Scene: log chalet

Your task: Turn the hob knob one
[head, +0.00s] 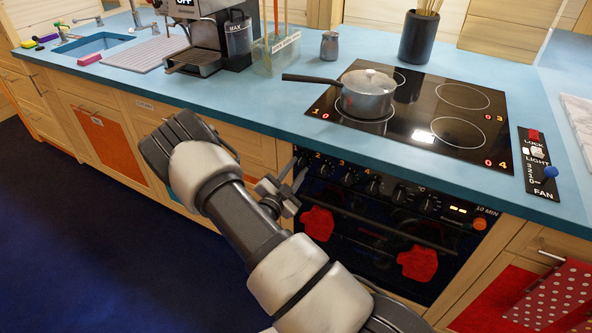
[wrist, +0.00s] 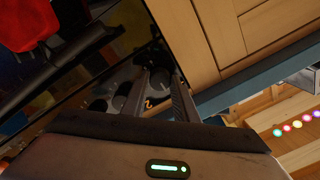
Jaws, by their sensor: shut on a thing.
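Hob knob one is at the left end of the row, mostly hidden by my gripper (head: 294,178). My gripper points at the panel and is shut on that knob. In the wrist view the two dark fingers (wrist: 162,92) stand around the knob's place, beside the number 2. Knob two (head: 326,169) is just to the right, clear of the fingers. On the black hob (head: 420,118), a red 0 shows beside the number 1.
A lidded grey saucepan (head: 367,97) stands on the left of the hob, its handle out to the left. The oven door below has a bar handle and red oven mitts (head: 417,263). Wooden cupboards (head: 255,150) adjoin on the left. The worktop edge overhangs the knobs.

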